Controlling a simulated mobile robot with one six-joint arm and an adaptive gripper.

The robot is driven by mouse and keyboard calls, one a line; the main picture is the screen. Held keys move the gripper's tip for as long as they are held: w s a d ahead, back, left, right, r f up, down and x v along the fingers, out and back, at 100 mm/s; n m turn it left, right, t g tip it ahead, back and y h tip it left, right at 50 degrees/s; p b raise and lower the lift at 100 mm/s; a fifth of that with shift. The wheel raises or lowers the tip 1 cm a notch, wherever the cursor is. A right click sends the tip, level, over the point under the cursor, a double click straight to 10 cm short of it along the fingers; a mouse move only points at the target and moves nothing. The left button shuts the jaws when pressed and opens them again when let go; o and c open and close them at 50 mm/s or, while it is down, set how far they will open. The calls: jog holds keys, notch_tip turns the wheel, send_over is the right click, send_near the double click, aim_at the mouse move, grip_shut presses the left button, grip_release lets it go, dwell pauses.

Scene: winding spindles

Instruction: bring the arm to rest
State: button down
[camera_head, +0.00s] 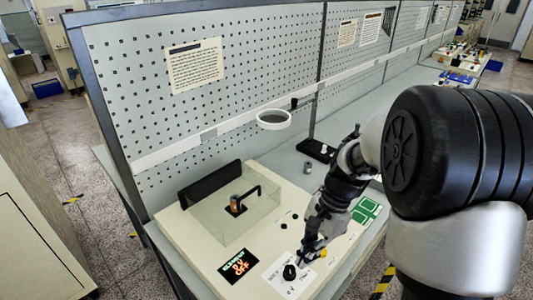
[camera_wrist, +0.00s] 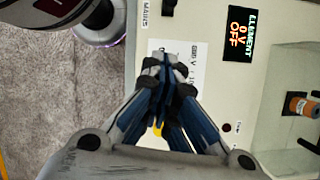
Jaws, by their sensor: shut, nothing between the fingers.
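My gripper (camera_head: 304,262) points down over the front of the cream winding unit (camera_head: 205,232), its fingertips close to a black knob (camera_head: 289,271) on a white label. In the wrist view my gripper (camera_wrist: 164,62) has its fingers together with nothing between them, and they hide the knob. I cannot tell whether the fingertips touch the panel. A small yellow part (camera_head: 323,253) is beside the fingers.
A clear cover (camera_head: 222,224) with a black handle stands over an orange-brown spindle (camera_wrist: 300,105). Green pads (camera_head: 366,211) lie right of my gripper. A ring magnifier (camera_head: 273,119) stands on a black base (camera_head: 316,150) behind. A pegboard wall (camera_head: 215,120) rises along the back.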

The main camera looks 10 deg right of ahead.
jog(key=s+a+r+n+t+h, duration=0.1)
jog(key=s+r+n+t+h, duration=0.1)
jog(key=s+r+n, duration=0.4)
jog(key=s+a+r+n+t+h+b, duration=0.1)
jog(key=s+r+n+t, duration=0.3)
jog(key=s, duration=0.5)
jog(key=shift+s+a+r+n+t+h, duration=0.2)
jog(key=shift+a+r+n+t+h, duration=0.25)
jog(key=shift+r+n, duration=0.9)
